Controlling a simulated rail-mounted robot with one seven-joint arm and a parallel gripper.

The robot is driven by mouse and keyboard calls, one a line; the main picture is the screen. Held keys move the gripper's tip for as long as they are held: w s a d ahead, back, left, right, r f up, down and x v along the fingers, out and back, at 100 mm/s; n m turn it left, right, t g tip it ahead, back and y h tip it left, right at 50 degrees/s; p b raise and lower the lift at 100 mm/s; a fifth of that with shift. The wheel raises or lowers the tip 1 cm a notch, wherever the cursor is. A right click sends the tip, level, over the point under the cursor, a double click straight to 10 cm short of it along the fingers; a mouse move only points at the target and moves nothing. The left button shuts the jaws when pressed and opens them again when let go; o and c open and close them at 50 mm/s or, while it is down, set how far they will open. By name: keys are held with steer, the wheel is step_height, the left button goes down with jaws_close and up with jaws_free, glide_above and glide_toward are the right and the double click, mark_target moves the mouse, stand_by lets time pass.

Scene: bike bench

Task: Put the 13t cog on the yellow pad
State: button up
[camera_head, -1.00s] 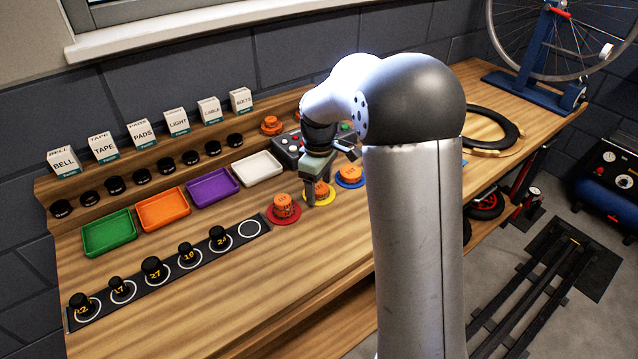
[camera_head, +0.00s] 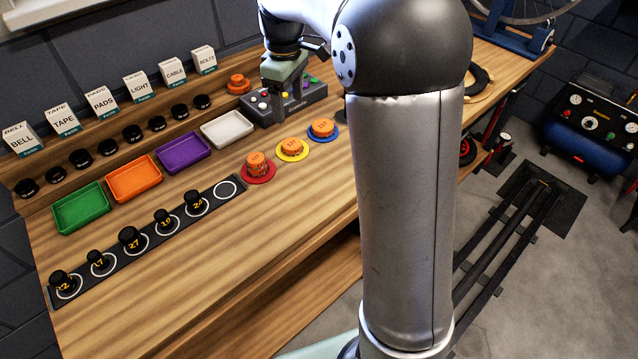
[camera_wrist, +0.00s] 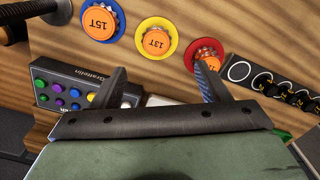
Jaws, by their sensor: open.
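The 13t cog (camera_wrist: 156,41), an orange-capped cog marked 13T, sits on the yellow pad (camera_wrist: 140,39) in the wrist view, with the yellow rim showing around it. In the head view the cog (camera_head: 291,146) also rests on the yellow pad (camera_head: 305,153), between the red and blue pads. My gripper (camera_head: 289,100) is above the grey button box, behind and apart from the cog. In the wrist view its two fingers (camera_wrist: 160,72) are spread with nothing between them.
An orange cog (camera_head: 257,163) is on the red pad, and the 15T cog (camera_wrist: 100,20) is on the blue pad. The button box (camera_head: 262,112) lies beneath my gripper. Trays, a strip of black knobs and labelled boxes fill the left; the bench front is clear.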

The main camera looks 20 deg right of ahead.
steer(key=s+f+m, duration=0.3)
steer(key=s, duration=0.6)
steer(key=s+f+m, duration=0.2)
steer(key=s+m, duration=0.1)
steer(key=s, duration=0.7)
steer(key=s+a+f+m, duration=0.1)
steer(key=s+f+m, duration=0.2)
steer(key=s, duration=0.7)
steer(key=shift+f, duration=0.3)
